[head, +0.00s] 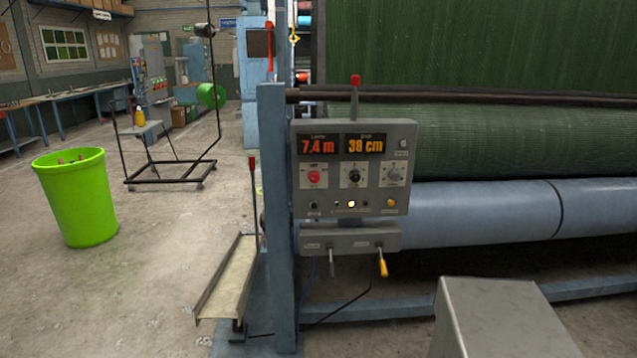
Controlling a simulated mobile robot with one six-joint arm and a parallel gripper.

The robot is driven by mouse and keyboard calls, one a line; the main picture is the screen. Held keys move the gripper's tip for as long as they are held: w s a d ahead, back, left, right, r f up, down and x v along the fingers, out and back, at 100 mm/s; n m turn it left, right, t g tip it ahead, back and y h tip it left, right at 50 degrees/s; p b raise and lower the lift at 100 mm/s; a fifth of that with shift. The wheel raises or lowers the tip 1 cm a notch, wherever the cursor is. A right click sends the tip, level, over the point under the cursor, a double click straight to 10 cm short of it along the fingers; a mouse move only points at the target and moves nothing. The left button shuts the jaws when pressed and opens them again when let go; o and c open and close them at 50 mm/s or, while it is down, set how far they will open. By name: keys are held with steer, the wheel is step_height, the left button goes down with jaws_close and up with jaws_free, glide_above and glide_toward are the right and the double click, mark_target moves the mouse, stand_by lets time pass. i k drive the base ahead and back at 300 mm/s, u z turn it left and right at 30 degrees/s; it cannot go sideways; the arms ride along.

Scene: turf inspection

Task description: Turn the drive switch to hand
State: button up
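A grey control box (306,205) is mounted on a blue post in the head view. Its front has a red round knob (314,176) at left, a black rotary switch (354,177) in the middle and a grey knob (394,175) at right. The labels are too small to read, so I cannot tell for sure which one is the drive switch or where it points. The black switch's pointer looks roughly upright. My gripper is not in view.
Displays above the knobs read 7.4 m (318,146) and 38 cm (365,144). A lit lamp (351,204) sits below. Two levers, one yellow-handled (383,267), hang underneath. A green turf roll (530,138) lies behind. A green bin (77,205) stands left on open floor.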

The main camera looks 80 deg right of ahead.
mark_target(313, 177)
steer(key=u, duration=0.1)
steer(key=k, duration=1.05)
steer(key=z, duration=0.8)
steer(key=i, duration=0.95)
steer(key=z, duration=0.05)
